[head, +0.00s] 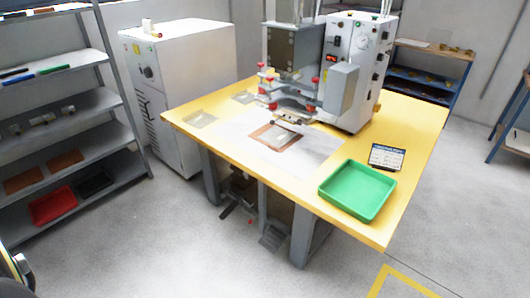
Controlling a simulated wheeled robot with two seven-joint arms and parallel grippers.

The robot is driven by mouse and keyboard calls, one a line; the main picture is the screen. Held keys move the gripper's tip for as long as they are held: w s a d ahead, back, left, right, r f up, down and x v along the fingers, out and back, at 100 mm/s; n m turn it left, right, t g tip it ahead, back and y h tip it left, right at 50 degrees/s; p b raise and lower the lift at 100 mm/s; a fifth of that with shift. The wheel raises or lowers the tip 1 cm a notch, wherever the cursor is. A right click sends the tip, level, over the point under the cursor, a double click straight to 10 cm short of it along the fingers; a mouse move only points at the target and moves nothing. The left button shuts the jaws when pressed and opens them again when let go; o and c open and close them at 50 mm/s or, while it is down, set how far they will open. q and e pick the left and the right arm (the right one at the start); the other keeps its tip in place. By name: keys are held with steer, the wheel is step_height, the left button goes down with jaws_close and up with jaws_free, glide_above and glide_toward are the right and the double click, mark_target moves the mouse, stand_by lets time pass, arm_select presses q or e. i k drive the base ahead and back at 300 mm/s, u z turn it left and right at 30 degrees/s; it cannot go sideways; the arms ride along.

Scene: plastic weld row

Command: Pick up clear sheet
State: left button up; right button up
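A thin greyish see-through sheet (200,119) lies flat near the left edge of the yellow table (225,146). A second similar sheet (244,97) lies farther back, nearer the welding machine (293,52). A brown frame (263,132) with a pale centre lies on the light mat below the press head. I cannot tell whether a clear sheet lies in it. Neither of my grippers shows clearly. Only a dark and white part is cut off at the lower left edge.
A green tray (357,190), which looks empty, sits at the table's front right, with a small printed card (386,157) behind it. A white cabinet (181,85) stands left of the table. Loaded shelves (65,143) stand far left. The floor in front is clear.

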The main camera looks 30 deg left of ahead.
mark_target(277, 137)
steer(key=k, duration=0.15)
steer(key=u, duration=1.1)
